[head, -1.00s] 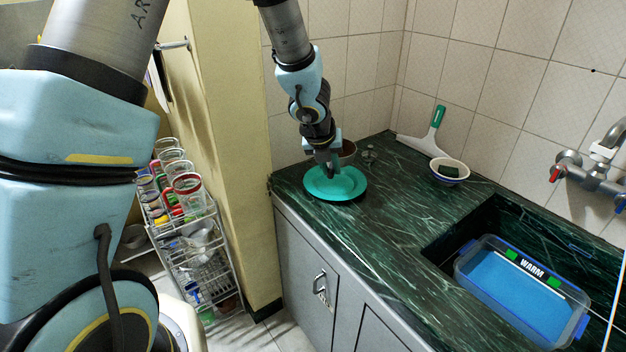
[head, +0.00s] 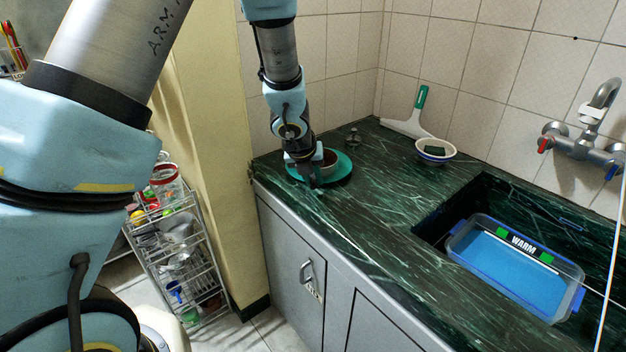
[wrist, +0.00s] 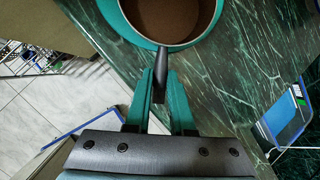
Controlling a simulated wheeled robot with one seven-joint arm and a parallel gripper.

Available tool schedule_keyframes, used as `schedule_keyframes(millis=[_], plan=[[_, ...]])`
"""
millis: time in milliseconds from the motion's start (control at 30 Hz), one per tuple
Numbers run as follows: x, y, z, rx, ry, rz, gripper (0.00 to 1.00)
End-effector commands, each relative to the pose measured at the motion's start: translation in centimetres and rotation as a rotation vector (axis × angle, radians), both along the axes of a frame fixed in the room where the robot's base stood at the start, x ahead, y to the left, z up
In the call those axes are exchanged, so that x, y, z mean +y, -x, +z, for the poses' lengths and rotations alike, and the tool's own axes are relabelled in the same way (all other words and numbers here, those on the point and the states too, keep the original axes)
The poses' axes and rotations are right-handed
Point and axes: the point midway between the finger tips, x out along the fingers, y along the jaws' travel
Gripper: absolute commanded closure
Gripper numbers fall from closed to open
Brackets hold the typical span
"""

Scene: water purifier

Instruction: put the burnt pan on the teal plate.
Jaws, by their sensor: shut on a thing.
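The burnt pan is a small round pan with a brown inside and a dark handle; it shows at the top of the wrist view (wrist: 165,18). In the head view the pan (head: 328,160) is partly hidden behind my gripper. It is over the teal plate (head: 341,174), whose rim also shows around the pan in the wrist view (wrist: 113,14). I cannot tell for certain whether the pan touches the plate. My gripper (wrist: 160,82) is shut on the pan's handle, just in front of the plate in the head view (head: 314,184).
A white bowl (head: 436,151) with a dark sponge and a green-handled squeegee (head: 415,113) are at the back of the counter. A sink holds a blue tub (head: 515,270) marked WARM. A glass rack (head: 178,245) stands left of the counter. The counter's middle (head: 385,205) is clear.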

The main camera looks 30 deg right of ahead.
Motion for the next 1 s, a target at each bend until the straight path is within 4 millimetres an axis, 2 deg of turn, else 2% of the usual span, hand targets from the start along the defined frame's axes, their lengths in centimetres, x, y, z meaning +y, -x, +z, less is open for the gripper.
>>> schedule_keyframes(millis=[400,433,700,1000], plan=[[0.0,0.0,-1.1,0.0,0.0,0.0,1.0],[0.0,0.0,-1.1,0.0,0.0,0.0,0.78],[0.0,0.0,-1.0,0.0,0.0,0.0,0.49],[0.0,0.0,-0.7,0.0,0.0,0.0,0.49]])
